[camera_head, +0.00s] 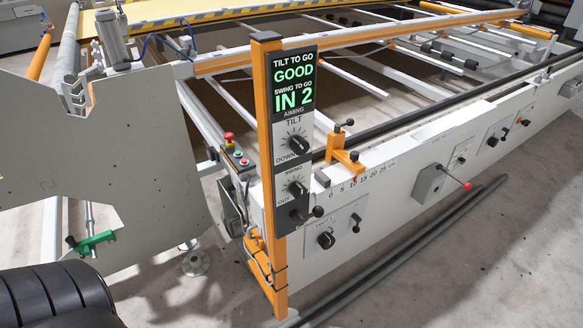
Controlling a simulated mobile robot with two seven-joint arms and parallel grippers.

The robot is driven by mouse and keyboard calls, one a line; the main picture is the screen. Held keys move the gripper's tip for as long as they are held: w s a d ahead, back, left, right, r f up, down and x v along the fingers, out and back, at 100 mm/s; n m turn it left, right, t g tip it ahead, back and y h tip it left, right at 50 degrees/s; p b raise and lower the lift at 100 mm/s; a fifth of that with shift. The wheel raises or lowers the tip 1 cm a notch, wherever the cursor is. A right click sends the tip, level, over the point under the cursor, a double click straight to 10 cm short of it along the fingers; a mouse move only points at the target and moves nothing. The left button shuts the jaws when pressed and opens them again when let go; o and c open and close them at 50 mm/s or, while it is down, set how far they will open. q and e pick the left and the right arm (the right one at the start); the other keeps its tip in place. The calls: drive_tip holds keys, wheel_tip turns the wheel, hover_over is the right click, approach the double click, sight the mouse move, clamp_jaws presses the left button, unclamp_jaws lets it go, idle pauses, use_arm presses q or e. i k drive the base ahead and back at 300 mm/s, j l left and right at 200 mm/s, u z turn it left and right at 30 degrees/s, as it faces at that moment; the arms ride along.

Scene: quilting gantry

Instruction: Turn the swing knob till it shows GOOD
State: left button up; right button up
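The swing knob (297,188) is a black dial on the lower part of a panel on an orange post (267,170). Its printed label reads SWING, with OUT at the lower left. The display (293,84) at the top of the post reads TILT TO GO GOOD and SWING TO GO IN 2 in green, with AIMING below. The tilt knob (299,143) sits between the display and the swing knob. Neither gripper is in view.
A small box with a red button (229,139) stands left of the post. An orange bracket (345,155) and a white beam (400,175) with more knobs lie to the right. Dark tubes (400,250) lie on the floor. The space before the panel looks clear.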

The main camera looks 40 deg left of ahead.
sight(298, 191)
drive_tip(key=l+u, duration=0.1)
drive_tip(key=u, duration=0.7)
drive_tip(key=i+l+u, duration=0.1)
drive_tip(key=l+u, duration=0.65)
drive_tip(key=k+l+u, duration=0.1)
drive_tip(key=l+u, duration=0.15)
drive_tip(key=l, duration=0.8)
